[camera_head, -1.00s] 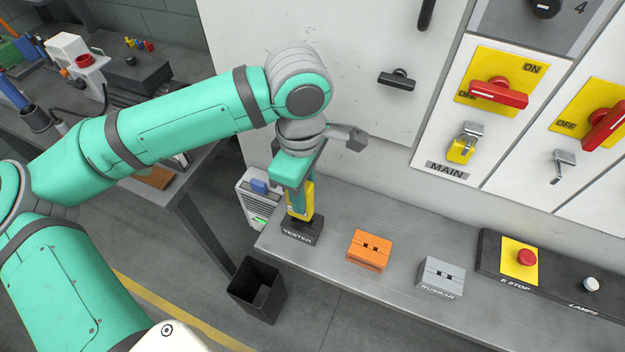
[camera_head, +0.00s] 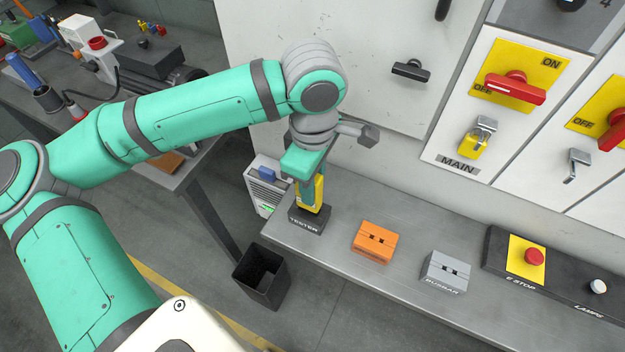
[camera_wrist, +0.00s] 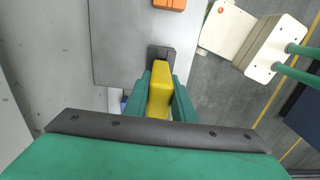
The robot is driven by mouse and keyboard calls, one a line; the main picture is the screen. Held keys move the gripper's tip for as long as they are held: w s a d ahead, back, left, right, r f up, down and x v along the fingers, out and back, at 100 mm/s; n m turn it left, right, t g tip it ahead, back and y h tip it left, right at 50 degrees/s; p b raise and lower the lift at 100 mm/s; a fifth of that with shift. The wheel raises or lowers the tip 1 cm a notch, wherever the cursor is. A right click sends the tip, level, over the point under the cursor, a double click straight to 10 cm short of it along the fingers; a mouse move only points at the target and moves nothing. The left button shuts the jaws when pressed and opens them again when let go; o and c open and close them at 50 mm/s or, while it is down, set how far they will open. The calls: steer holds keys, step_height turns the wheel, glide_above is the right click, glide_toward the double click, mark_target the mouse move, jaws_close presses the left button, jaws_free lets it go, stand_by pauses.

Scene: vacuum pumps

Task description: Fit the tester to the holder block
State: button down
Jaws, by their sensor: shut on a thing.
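The yellow tester (camera_head: 318,195) is upright between the fingers of my gripper (camera_head: 308,190), which is shut on it. The dark holder block (camera_head: 306,221), labelled TESTER, sits at the left end of the grey shelf. The tester's lower end meets the top of the block; I cannot tell how deep it sits in it. In the wrist view the tester (camera_wrist: 160,92) lies between my two green fingers (camera_wrist: 161,105), and part of the dark block (camera_wrist: 160,52) shows beyond it. My fingers hide part of the tester.
On the shelf (camera_head: 345,255) stand an orange block (camera_head: 373,243), a grey BUSBAR block (camera_head: 445,272) and an E STOP panel (camera_head: 527,260). The cabinet (camera_head: 340,90) rises behind. A black bin (camera_head: 261,276) stands on the floor below the shelf's left end.

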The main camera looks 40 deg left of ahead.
steer(key=shift+f, duration=0.8)
steer(key=shift+f, duration=0.25)
steer(key=c, duration=1.4)
jaws_free()
steer(key=shift+r, duration=0.1)
step_height(320, 180, up, 11)
steer(key=shift+f, duration=0.15)
steer(key=shift+w, duration=0.1)
